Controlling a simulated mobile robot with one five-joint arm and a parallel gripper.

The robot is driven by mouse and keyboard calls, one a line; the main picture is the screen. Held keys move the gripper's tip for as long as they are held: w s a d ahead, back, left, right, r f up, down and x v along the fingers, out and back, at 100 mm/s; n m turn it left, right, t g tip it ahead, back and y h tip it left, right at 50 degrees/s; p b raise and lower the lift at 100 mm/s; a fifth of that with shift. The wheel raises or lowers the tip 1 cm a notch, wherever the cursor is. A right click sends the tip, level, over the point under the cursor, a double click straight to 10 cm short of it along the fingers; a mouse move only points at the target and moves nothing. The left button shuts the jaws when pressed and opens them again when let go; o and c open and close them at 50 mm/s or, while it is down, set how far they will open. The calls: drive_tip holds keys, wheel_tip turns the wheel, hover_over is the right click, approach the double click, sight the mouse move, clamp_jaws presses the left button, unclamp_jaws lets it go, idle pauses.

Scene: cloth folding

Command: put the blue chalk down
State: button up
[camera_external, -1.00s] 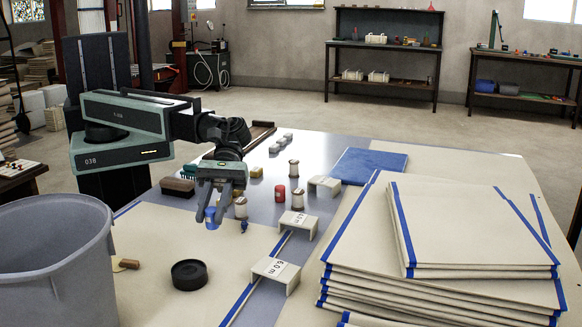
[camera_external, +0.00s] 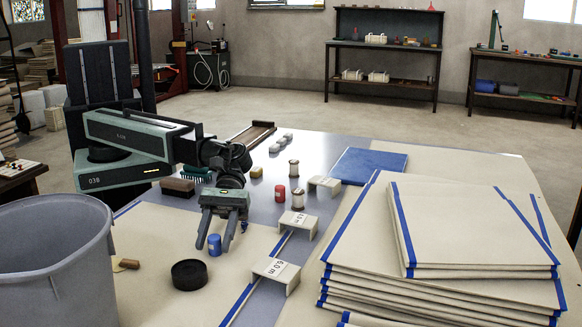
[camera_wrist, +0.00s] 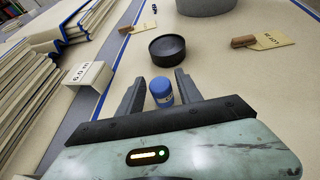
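The blue chalk (camera_external: 214,246) is a small blue cylinder with a lighter blue band. It stands upright on the cream cloth (camera_external: 165,235) near the black round dish (camera_external: 189,274). My gripper (camera_external: 214,240) is low around it, with a finger on each side. In the wrist view the chalk (camera_wrist: 161,93) is between the fingers of my open gripper (camera_wrist: 158,80), with a gap on both sides. Whether the fingertips touch the cloth is not clear.
A grey bin (camera_external: 50,265) stands at the left. Number-marked stands (camera_external: 276,270), a red cylinder (camera_external: 280,193) and thread spools (camera_external: 298,201) lie to the right and behind. A stack of folded cream cloths (camera_external: 450,235) fills the right. The cloth left of the dish holds a tagged brown piece (camera_external: 130,264).

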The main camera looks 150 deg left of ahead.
drive_tip(key=shift+r, duration=0.15)
drive_tip(key=p+v, duration=0.5)
drive_tip(key=v, duration=0.6)
drive_tip(key=shift+s+r, duration=0.15)
drive_tip(key=shift+r, duration=0.05)
drive_tip(key=shift+s+a+p, duration=0.2)
drive_tip(key=shift+s+p, duration=0.1)
idle(1.8)
